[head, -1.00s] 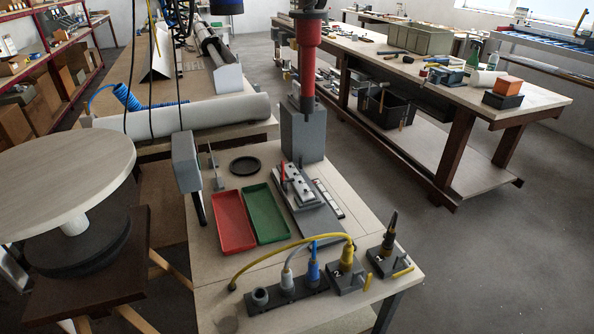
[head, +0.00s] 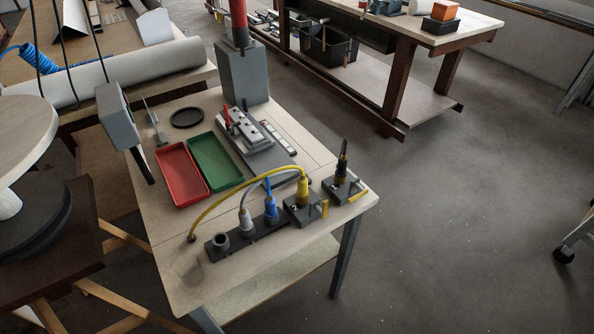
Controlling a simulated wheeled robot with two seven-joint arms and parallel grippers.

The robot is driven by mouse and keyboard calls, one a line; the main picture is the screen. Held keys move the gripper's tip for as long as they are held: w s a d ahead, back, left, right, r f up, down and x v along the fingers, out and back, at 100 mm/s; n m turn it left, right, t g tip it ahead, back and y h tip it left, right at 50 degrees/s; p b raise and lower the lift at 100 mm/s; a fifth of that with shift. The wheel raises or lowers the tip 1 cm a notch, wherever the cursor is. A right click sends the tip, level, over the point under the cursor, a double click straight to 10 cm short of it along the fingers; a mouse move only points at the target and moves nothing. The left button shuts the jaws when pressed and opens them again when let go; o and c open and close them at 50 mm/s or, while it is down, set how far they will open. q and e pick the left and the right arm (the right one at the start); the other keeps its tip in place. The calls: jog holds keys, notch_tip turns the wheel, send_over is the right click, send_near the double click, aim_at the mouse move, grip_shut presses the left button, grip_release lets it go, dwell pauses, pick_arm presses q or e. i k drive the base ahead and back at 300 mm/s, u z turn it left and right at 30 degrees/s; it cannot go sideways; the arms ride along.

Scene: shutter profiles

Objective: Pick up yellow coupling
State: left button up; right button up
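The yellow coupling (head: 303,188) stands upright in the grey block marked 2 (head: 301,211), near the front right of the workbench (head: 170,250). A yellow hose (head: 235,189) arches from its top to the left and comes down at the bench top. Beside it on the left, a blue coupling (head: 270,207) and a grey-white coupling (head: 246,222) stand in a dark socket rail (head: 262,240). Neither of my grippers shows in the head view.
A black-tipped tool stands in another block (head: 340,189) to the right. Red (head: 182,174) and green (head: 215,160) trays, a grey fixture (head: 250,139) and a tall grey post (head: 241,72) stand behind. A round table (head: 25,135) is at left. Open floor lies to the right.

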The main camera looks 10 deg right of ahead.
aim_at(302, 191)
jog(key=k, duration=0.5)
jog(key=u, duration=1.15)
jog(key=i, duration=1)
jog(key=z, duration=1.25)
